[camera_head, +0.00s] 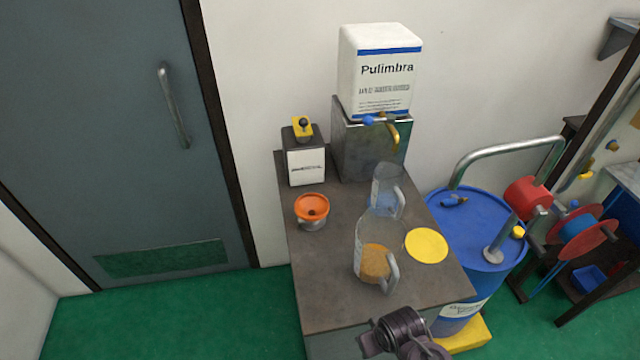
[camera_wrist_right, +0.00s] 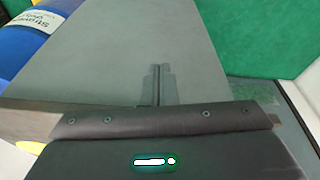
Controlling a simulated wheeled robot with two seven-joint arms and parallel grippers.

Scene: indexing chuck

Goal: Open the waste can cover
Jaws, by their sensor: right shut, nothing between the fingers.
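A small metal can with an orange cover and a dark knob (camera_head: 312,207) stands on the left part of the bench top in the head view. Its cover is on. No can is marked as waste, so I cannot tell if this is the waste can. My right gripper (camera_wrist_right: 158,72) shows in the right wrist view, its two thin fingers shut together and empty. It is in front of a plain grey-green panel (camera_wrist_right: 110,70), apart from the orange-covered can. Part of my right arm shows at the bottom of the head view. My left gripper is not in view.
A blue drum (camera_head: 470,225) stands right. Green floor is clear at left.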

